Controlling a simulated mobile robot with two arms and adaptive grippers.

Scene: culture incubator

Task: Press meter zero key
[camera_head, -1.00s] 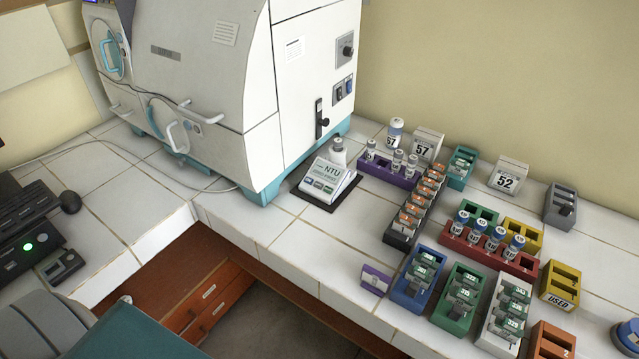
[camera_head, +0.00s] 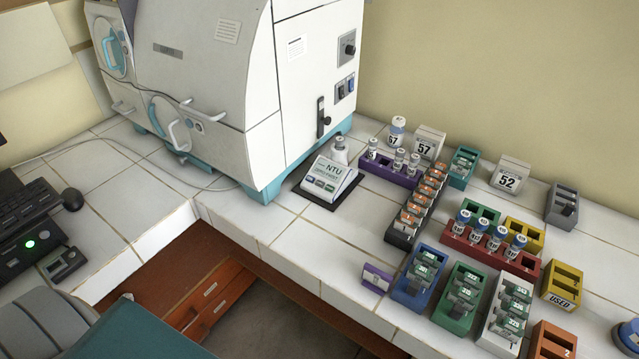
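The meter (camera_head: 331,181) is a small white sloped box marked NTU, standing on a dark mat on the tiled bench, just right of the big white incubator. Its sloped front carries a row of small coloured keys (camera_head: 320,184); their labels are too small to read. A white-capped bottle or vial (camera_head: 340,152) stands at the back of the meter, and I cannot tell whether it sits in it or behind it. Neither of my grippers shows in the head view.
The incubator (camera_head: 207,75) rises left of the meter. A purple rack (camera_head: 388,171) with vials and a dark rack (camera_head: 402,232) with orange-topped items stand right of it. Coloured racks fill the right side. Bare tiles (camera_head: 290,240) lie in front of the meter.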

